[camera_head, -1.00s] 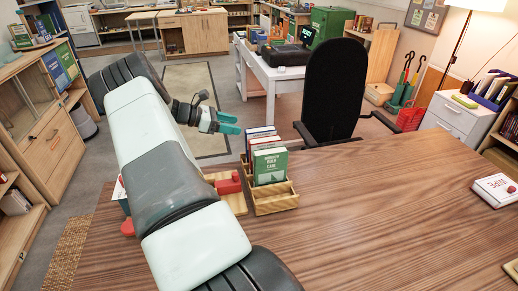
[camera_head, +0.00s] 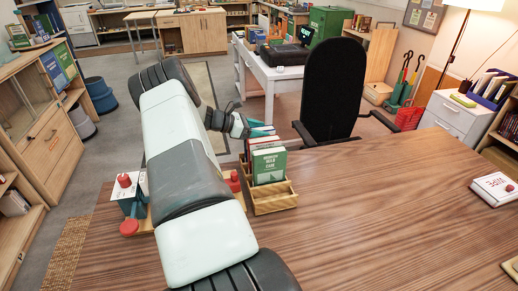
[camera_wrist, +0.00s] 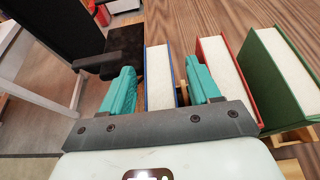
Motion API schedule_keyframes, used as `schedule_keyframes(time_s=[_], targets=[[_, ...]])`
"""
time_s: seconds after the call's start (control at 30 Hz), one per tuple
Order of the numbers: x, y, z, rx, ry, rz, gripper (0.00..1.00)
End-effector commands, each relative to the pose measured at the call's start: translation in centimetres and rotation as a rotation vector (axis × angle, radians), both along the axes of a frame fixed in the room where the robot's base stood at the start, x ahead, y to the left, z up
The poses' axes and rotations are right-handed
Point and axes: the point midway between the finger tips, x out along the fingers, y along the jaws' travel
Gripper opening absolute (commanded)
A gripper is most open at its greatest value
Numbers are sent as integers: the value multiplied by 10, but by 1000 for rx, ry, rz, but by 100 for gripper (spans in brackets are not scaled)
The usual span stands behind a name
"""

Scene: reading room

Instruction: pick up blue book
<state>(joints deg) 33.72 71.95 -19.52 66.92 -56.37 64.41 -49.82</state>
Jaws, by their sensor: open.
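The blue book (camera_wrist: 160,82) shows in the wrist view as a pale page block with thin blue cover edges. My gripper (camera_wrist: 160,66) is open, with one teal finger on each side of this book. The right finger is in the gap between the blue book and a red book (camera_wrist: 222,62). I cannot tell whether either finger touches the book. In the head view my gripper (camera_head: 262,129) is at the far end of the book row, where the blue book is mostly hidden.
A green book (camera_head: 268,166) stands at the near end of the row in a wooden rack (camera_head: 276,204). A black chair (camera_head: 333,85) stands just beyond the table (camera_head: 390,215). A white book (camera_head: 494,188) lies at the right. The table's middle is clear.

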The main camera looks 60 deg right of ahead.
Motion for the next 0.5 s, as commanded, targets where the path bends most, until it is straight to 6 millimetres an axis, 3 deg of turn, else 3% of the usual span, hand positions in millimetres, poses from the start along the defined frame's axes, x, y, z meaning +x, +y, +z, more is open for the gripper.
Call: schedule_keyframes(time_s=[0.13,0.5], targets=[[1,0,0,0,0,0,59],[1,0,1,0,0,0,2]])
